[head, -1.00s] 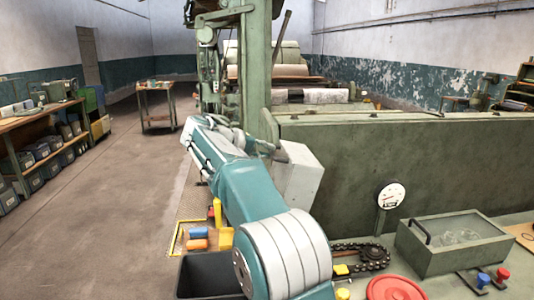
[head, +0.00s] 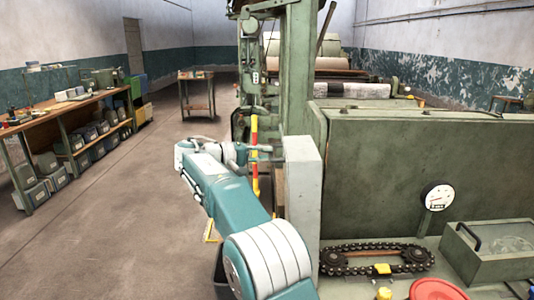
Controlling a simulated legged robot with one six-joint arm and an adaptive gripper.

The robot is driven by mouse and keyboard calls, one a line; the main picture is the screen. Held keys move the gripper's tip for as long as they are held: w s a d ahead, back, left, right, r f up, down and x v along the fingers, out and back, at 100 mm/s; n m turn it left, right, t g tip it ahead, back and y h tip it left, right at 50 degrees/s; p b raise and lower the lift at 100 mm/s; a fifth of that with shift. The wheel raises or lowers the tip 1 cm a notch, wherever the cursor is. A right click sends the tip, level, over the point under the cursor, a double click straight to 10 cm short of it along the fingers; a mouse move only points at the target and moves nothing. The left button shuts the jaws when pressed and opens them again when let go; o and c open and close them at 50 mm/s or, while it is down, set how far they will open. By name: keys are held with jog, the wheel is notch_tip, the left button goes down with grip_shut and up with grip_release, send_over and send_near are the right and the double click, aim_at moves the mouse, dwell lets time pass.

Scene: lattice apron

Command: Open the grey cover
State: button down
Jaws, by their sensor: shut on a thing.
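The grey cover (head: 304,195) is a pale, upright panel at the left end of the green machine wall, just right of my arm. I see it at a steep angle, and my arm hides part of its lower left side. My gripper (head: 268,152) is at the upper left edge of the cover. Its fingers are small and partly hidden. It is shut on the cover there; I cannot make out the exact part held. A brownish surface shows in the narrow gap left of the panel.
A chain (head: 375,257), a gauge (head: 438,197), a green box (head: 495,250) and a red round lid (head: 437,290) are at right. The floor at left is clear up to the workbench (head: 60,130).

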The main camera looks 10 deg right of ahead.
jog(key=shift+d+f, duration=0.1)
jog(key=shift+f, duration=0.05)
jog(key=c, duration=0.6)
grip_release()
jog(key=shift+c, duration=0.2)
jog(key=shift+d, duration=0.15)
jog(key=v, duration=1.2)
jog(key=shift+w, duration=0.15)
